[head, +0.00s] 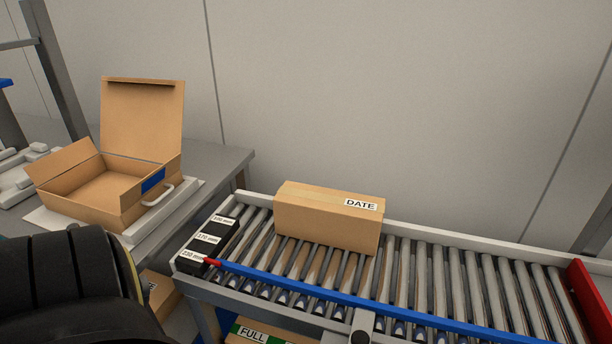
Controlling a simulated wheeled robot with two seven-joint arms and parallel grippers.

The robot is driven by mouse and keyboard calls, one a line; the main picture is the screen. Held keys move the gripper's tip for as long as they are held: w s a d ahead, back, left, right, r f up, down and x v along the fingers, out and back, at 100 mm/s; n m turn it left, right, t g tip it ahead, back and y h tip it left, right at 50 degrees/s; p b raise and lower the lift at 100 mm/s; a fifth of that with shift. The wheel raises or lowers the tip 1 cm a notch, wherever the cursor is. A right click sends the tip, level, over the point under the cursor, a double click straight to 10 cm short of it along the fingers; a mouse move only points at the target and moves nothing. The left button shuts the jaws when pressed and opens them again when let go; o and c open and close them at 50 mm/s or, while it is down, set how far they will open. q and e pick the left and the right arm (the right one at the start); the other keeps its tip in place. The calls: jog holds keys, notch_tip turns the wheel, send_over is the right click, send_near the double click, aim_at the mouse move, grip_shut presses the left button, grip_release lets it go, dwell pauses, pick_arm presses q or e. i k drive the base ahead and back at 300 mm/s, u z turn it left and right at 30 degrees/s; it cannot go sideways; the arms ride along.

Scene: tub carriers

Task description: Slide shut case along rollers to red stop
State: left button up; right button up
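The shut cardboard case (325,222) with a white DATE label rests on the roller conveyor (412,275), left of its middle and close to the back rail. Its lid is closed. The red stop (590,300) stands across the rollers at the right end, partly cut off by the picture edge. A clear stretch of rollers lies between case and stop. Neither gripper shows in the head view. A dark rounded part of my own body fills the lower left corner.
A blue rail (370,302) with a red tip runs along the conveyor's front. A black block (208,240) with millimetre labels sits at the left end. An open cardboard case (105,190) stands on the grey table at left. A box labelled FULL (252,333) is below the conveyor.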

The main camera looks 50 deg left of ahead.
aim_at(337, 219)
jog(key=u, duration=1.4)
